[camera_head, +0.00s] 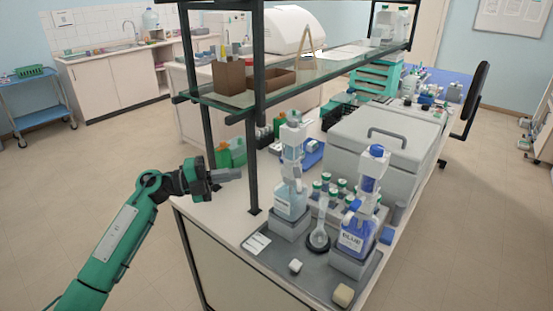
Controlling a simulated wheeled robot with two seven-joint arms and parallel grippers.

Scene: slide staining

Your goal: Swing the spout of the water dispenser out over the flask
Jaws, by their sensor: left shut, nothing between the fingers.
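The water dispenser is a bottle with pale blue liquid (290,203) and a white and clear pump head (292,137). It stands upright on a grey block on the left of a grey tray. Its spout is too small to make out clearly. The flask (318,239) is clear, with a narrow upright neck and a round bottom in a black ring, to the right of the water dispenser. My left gripper (232,174) is shut and empty, left of the dispenser and apart from it, near the bench's left edge. My right gripper is not in view.
A second dispenser with dark blue liquid (357,229) stands right of the flask. Several green-capped bottles (340,188) sit behind. A dark shelf post (253,165) rises between my left gripper and the water dispenser. Small blocks (343,295) lie on the tray's front. A grey lidded box (385,140) stands behind.

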